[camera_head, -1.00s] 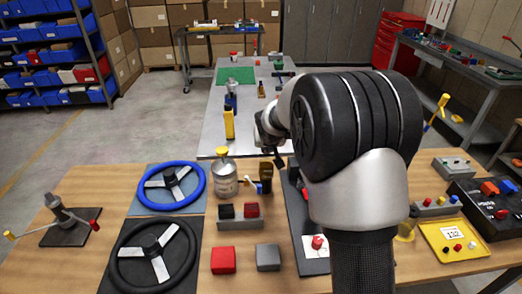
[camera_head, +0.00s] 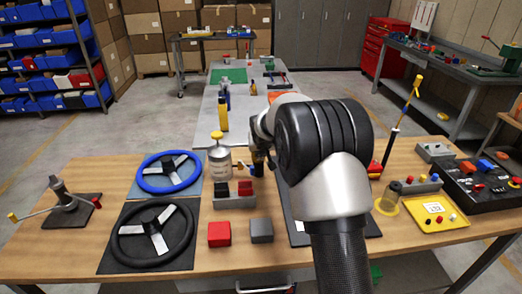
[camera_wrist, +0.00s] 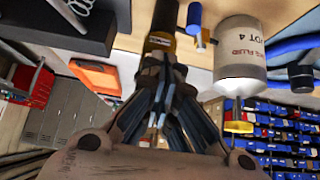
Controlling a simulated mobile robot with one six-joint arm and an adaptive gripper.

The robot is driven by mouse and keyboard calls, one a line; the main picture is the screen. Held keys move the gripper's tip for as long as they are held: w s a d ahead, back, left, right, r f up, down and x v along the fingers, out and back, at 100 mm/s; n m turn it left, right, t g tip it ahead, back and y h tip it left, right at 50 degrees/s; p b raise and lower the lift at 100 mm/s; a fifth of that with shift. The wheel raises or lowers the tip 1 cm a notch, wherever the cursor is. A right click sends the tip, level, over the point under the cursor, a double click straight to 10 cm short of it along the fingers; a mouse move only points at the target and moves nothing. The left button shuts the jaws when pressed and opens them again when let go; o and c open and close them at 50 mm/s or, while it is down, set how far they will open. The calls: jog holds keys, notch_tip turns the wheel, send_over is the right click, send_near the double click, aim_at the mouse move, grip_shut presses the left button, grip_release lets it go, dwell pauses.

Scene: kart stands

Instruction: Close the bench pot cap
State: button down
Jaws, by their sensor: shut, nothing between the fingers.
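A grey-white pot (camera_head: 219,163) labelled as DOT 4 fluid stands on the wooden bench. Its yellow cap (camera_head: 216,135) is at the top, with a narrow stem between cap and body. In the wrist view, which is upside down, the pot (camera_wrist: 241,60) and cap (camera_wrist: 238,127) are right of my gripper. I cannot tell how the cap is seated. My gripper (camera_wrist: 163,72) is shut and empty, its tips close to or overlapping a dark cylinder with a gold band (camera_wrist: 160,28). Contact is unclear. In the head view my arm partly hides this area.
A blue-rimmed wheel (camera_head: 168,172) and a black wheel (camera_head: 152,235) lie left of the pot. A block with red and black buttons (camera_head: 234,194) stands in front of it. Red (camera_head: 219,234) and grey (camera_head: 261,231) blocks are nearer. A yellow tray (camera_head: 436,214) is at the right.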

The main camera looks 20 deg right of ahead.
jog(key=shift+f, duration=0.35)
jog(key=shift+w, duration=0.25)
dwell(0.5)
